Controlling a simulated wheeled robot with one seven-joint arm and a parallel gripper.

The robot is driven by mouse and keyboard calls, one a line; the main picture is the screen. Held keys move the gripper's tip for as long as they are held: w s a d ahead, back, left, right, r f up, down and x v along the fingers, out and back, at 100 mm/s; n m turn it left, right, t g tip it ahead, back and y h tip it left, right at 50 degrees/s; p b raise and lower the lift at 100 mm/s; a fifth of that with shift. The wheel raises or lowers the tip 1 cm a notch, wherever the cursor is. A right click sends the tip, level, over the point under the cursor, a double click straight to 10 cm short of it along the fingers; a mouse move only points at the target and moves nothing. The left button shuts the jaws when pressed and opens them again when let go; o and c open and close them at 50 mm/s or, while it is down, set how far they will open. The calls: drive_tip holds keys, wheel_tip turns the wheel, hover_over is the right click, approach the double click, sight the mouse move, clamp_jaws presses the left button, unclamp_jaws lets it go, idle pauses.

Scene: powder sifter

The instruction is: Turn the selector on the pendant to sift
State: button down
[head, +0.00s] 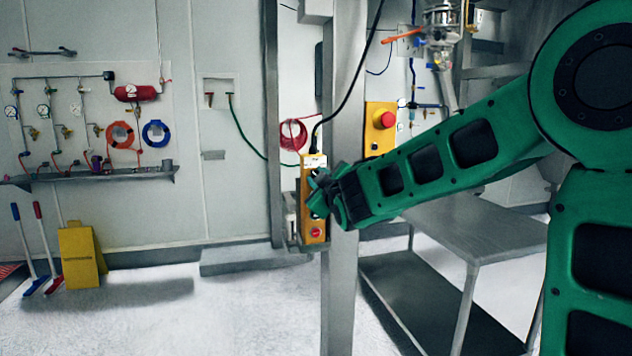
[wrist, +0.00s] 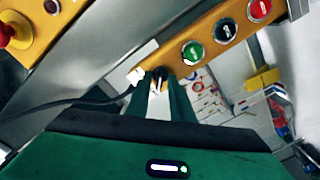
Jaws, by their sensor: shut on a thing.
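The yellow pendant (head: 315,160) hangs upright on a black cable in front of a grey post in the head view. In the wrist view the pendant (wrist: 176,53) runs diagonally, with green, dark and red round controls along its face. My gripper (head: 318,194) reaches the pendant from the right in the head view and hides part of its face. In the wrist view the fingers of my gripper (wrist: 162,78) are close together around a small dark knob, the selector (wrist: 160,73), near the pendant's cable end. The selector's setting cannot be read.
A yellow box with a red emergency button (head: 381,120) is on the right beyond the post (head: 343,280). A steel table (head: 470,225) stands behind my arm. A yellow floor sign (head: 80,257) and brushes stand at the left. The floor between is clear.

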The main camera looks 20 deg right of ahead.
drive_tip(key=c, duration=1.9)
unclamp_jaws()
drive_tip(key=s, duration=1)
drive_tip(key=shift+s, duration=0.35)
drive_tip(key=shift+f, duration=0.1)
